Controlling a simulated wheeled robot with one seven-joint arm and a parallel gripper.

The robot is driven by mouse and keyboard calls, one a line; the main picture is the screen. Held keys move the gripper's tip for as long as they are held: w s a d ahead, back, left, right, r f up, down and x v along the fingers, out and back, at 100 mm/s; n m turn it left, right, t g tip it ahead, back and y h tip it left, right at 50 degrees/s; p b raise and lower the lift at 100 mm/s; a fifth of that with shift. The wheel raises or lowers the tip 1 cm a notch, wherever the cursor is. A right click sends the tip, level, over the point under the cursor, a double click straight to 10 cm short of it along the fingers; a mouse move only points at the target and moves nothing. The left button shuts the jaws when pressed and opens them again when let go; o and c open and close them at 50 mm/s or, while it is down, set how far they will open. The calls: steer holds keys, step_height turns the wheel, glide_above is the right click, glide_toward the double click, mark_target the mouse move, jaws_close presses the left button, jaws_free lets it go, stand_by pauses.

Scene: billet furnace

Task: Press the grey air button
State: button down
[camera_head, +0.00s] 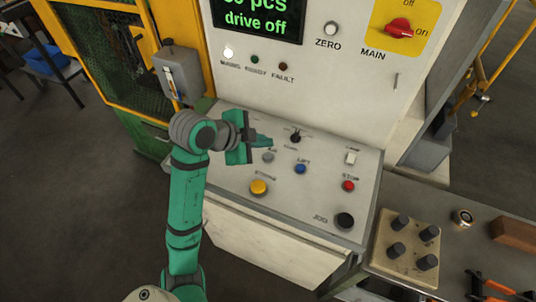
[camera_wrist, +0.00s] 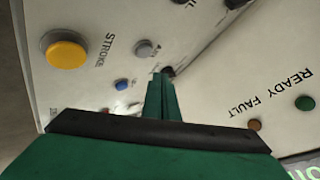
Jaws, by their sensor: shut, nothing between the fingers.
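The grey air button (camera_head: 268,157) sits on the sloping white control panel (camera_head: 232,172), left of the blue LIFT button (camera_head: 300,169) and above the yellow STROKE button (camera_head: 258,187). In the wrist view the grey button (camera_wrist: 145,48) is uncovered, just beyond the fingertips. My gripper (camera_head: 266,141) is shut and empty, its fingertips just above the grey button in the head picture. The fingers also show in the wrist view (camera_wrist: 161,84), pointing at the panel near the black selector knob (camera_wrist: 168,72). I see no contact with the button; the exact gap cannot be told.
The panel also bears a red STOP button (camera_head: 348,185), a black JOG button (camera_head: 344,220) and a white lamp switch (camera_head: 350,158). An upright face with a display (camera_head: 257,18) rises behind. A box with several black knobs (camera_head: 405,250) stands at lower right.

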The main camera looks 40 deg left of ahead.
steer(key=shift+r, duration=1.25)
